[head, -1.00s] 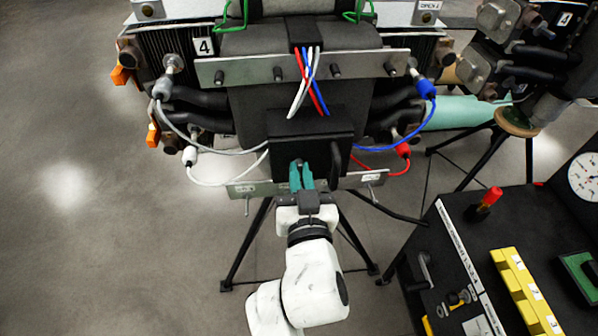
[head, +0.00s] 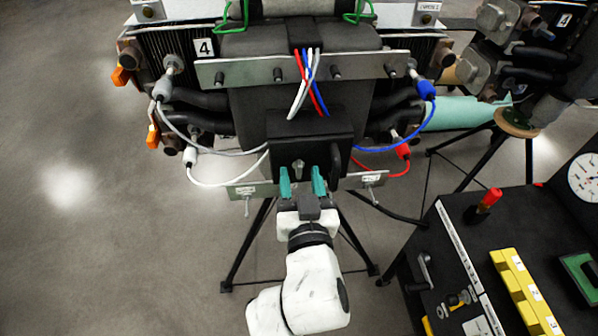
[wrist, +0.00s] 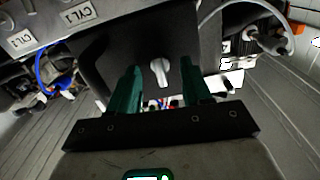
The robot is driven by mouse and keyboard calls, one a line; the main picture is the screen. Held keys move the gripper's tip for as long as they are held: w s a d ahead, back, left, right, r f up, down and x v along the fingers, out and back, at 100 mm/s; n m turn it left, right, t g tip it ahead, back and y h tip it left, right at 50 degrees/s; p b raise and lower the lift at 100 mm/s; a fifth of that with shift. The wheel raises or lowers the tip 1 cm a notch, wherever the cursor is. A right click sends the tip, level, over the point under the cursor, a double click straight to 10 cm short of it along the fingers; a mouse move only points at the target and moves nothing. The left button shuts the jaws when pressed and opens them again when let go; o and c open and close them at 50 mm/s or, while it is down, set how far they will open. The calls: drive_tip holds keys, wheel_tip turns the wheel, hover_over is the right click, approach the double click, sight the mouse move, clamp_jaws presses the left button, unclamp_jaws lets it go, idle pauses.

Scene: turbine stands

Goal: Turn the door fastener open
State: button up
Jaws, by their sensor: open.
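The door fastener (head: 298,166) is a small silvery metal knob on the front face of a dark box door (head: 329,152). In the wrist view the fastener (wrist: 161,71) shows as a metal tab that hangs roughly downward on the dark door. My gripper (head: 302,182) is open, its two teal fingers spread just in front of and below the fastener. In the wrist view the fingers (wrist: 165,88) stand to either side of the fastener with gaps, and neither appears to touch it. How far the fingertips are from the door is hard to tell.
A metal plate (head: 250,190) runs beneath the box on a black tripod stand. White, blue and red cables (head: 410,168) loop at both sides. A black cart (head: 470,255) with a yellow block (head: 527,290) stands at right. Floor at left is clear.

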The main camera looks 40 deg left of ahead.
sight(299, 174)
drive_tip(key=shift+v, duration=2.15)
drive_tip(key=w+d+f+m+g+h, duration=0.15)
drive_tip(key=d+f+h, duration=0.3)
drive_tip(key=d, duration=0.55)
drive_tip(key=w+d+f+m+h, duration=0.25)
drive_tip(key=d+f, duration=0.25)
drive_tip(key=d, duration=0.5)
drive_tip(key=w+d+f+m+h, duration=0.15)
drive_tip(key=d+f+h, duration=0.3)
drive_tip(key=d, duration=0.45)
drive_tip(key=s+d+f+m+g+h, duration=0.1)
drive_tip(key=s+d+f+m+g, duration=0.1)
drive_tip(key=s+d, duration=0.8)
drive_tip(key=s+d+f+m+g+h, duration=0.1)
drive_tip(key=s+d+f+g, duration=0.4)
drive_tip(key=s+d, duration=0.5)
drive_tip(key=shift+s+d+f+m+g, duration=0.2)
drive_tip(key=shift+s+d+m+g, duration=0.25)
drive_tip(key=shift+s+g, duration=0.6)
drive_tip(key=shift+w+a+h, duration=0.1)
drive_tip(key=shift+h, duration=0.15)
